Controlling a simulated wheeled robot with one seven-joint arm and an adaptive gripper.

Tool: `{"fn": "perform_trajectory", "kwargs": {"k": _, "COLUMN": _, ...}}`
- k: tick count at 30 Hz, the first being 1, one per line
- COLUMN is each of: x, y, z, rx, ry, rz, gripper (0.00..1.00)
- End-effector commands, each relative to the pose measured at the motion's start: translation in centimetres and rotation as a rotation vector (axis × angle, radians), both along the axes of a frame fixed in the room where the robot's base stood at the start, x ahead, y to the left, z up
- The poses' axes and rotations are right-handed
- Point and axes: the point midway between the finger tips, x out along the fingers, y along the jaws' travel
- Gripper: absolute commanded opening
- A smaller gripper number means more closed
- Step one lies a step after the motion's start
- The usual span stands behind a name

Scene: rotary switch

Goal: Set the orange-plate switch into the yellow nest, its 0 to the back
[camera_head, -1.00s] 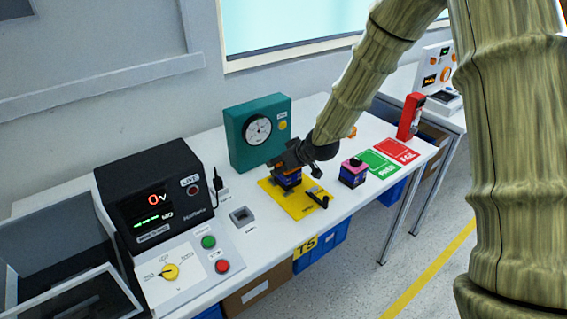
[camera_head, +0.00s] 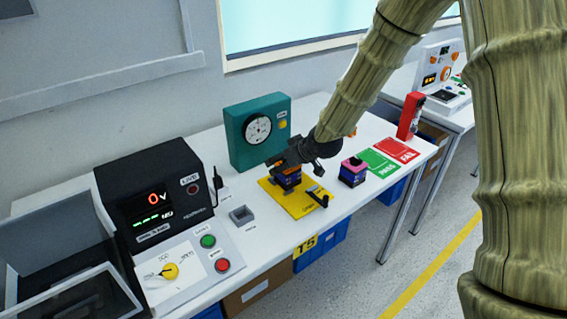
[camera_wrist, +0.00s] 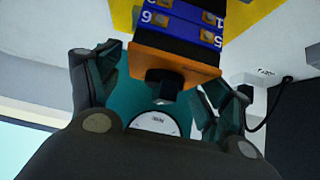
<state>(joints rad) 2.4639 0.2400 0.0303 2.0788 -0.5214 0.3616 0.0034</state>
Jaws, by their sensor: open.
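The orange-plate switch (camera_wrist: 175,66) has an orange plate, a dark knob and a blue-and-black body with numbered terminals. In the head view the switch (camera_head: 287,184) stands at the yellow nest (camera_head: 302,204), near its back left part; whether it is fully seated is hidden. My gripper (camera_head: 283,166) is just above it. In the wrist view my gripper (camera_wrist: 165,90) is open, with one finger on each side of the knob and plate, and a gap shows on each side. The side where the 0 lies cannot be read.
A pink-topped switch (camera_head: 353,171) stands right of the nest, before the green PASS (camera_head: 378,164) and red FAIL (camera_head: 398,150) areas. A teal gauge box (camera_head: 257,132) stands behind the nest. A small grey socket (camera_head: 242,215) and a black meter (camera_head: 155,195) are at left.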

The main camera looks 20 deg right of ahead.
Motion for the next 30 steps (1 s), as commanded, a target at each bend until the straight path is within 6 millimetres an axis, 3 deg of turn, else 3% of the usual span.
{"fn": "perform_trajectory", "kwargs": {"k": 18, "x": -5.5, "y": -2.0, "z": 5.9, "rx": 0.001, "ry": -0.001, "rz": -0.001, "gripper": 0.78}}
{"fn": "perform_trajectory", "kwargs": {"k": 30, "x": -7.1, "y": -2.6, "z": 7.5, "rx": 0.0, "ry": 0.001, "rz": -0.001, "gripper": 0.78}}
